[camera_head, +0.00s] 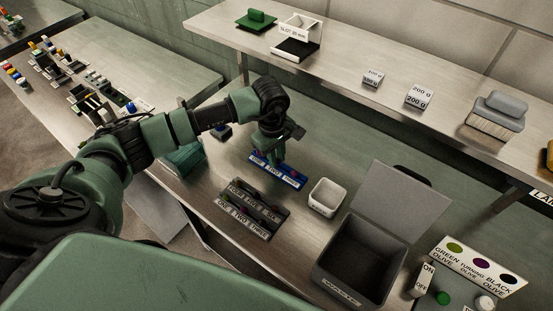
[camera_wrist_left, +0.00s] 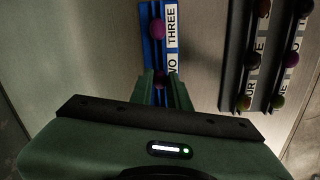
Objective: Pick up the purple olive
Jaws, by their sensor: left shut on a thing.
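My left gripper (camera_head: 274,158) reaches down over the blue rack (camera_head: 292,180), whose slots carry number labels. In the left wrist view the fingers (camera_wrist_left: 160,84) are shut on a dark purple olive (camera_wrist_left: 159,79) near the TWO label of the blue rack (camera_wrist_left: 148,50). The fingers partly hide this olive, and I cannot tell whether it is clear of its slot. A second, pinkish-purple olive (camera_wrist_left: 157,29) sits in the blue rack by the THREE label. My right gripper is not in view.
Dark racks (camera_head: 248,216) with several olives stand in front of the blue rack. A white tub (camera_head: 327,197) and a dark waste bin with its lid up (camera_head: 336,276) stand to the right. An olive colour sign (camera_head: 478,264) is at far right. A raised shelf (camera_head: 350,72) runs behind.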

